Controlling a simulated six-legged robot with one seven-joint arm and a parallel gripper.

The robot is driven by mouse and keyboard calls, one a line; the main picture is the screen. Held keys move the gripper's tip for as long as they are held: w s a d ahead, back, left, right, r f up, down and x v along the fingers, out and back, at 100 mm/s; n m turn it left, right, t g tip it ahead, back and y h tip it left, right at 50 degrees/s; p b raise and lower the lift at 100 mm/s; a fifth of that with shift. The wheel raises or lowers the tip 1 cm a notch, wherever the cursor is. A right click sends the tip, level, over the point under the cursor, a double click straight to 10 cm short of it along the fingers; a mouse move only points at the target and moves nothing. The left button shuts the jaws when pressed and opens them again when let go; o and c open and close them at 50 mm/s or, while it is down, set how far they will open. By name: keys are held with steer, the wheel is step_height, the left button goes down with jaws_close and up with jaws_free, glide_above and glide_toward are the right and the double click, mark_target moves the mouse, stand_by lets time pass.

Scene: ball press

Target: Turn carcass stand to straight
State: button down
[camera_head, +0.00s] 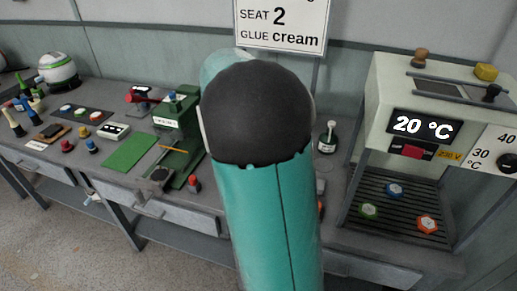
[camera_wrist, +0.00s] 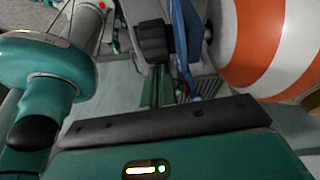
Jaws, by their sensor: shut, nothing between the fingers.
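I cannot make out the carcass stand for sure in either view. My arm (camera_head: 265,170) covers the middle of the bench in the head view. My gripper (camera_wrist: 165,120) shows at the bottom of the wrist view as a teal body with a black bar; it is shut and empty. Ahead of it is a black block (camera_wrist: 154,40) beside a blue upright part (camera_wrist: 187,40). A large orange and white striped round thing (camera_wrist: 270,45) is close at the upper right. I cannot tell whether my gripper touches any of these.
An oven-like cabinet (camera_head: 440,75) reading 20 °C fills the right.

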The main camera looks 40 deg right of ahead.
steer(key=shift+w+a, duration=0.3)
steer(key=shift+w, duration=0.1)
